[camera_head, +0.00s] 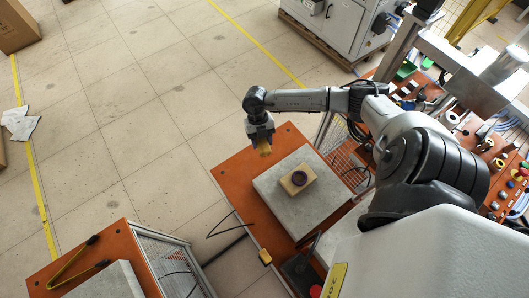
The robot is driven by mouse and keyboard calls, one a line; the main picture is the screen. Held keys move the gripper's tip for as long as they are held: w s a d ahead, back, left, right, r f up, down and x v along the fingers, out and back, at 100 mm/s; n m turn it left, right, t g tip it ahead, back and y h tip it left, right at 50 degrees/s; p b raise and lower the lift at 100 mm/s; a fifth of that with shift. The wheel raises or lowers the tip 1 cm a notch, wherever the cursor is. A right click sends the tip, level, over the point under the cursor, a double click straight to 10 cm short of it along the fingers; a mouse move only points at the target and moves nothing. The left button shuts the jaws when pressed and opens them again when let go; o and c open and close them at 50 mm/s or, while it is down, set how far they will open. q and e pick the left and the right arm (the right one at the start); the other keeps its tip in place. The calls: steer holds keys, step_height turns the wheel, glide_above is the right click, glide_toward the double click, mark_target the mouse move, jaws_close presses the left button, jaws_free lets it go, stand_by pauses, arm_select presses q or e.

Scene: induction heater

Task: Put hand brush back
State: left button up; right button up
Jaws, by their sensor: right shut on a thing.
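My right gripper (262,140) is over the upper part of the orange table, pointing down. It is shut on a small tan-yellow thing (265,151), which appears to be the hand brush. Only a short part of it shows below the fingers; the gripper hides the rest. I cannot tell whether it touches the table top. My left gripper is not in view.
A grey slab (270,194) on the orange table (228,175) bears a tan block with a dark ring (298,179). Yellow-and-black tongs (72,265) lie on another orange table at lower left. A cluttered workbench (500,165) stands at right.

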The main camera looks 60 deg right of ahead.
glide_above(263, 160)
steer(key=d, duration=0.1)
steer(key=f, duration=0.5)
steer(key=shift+w, duration=0.35)
steer(key=shift+f, duration=2.65)
steer(key=o, duration=0.9)
steer(key=shift+f, duration=0.1)
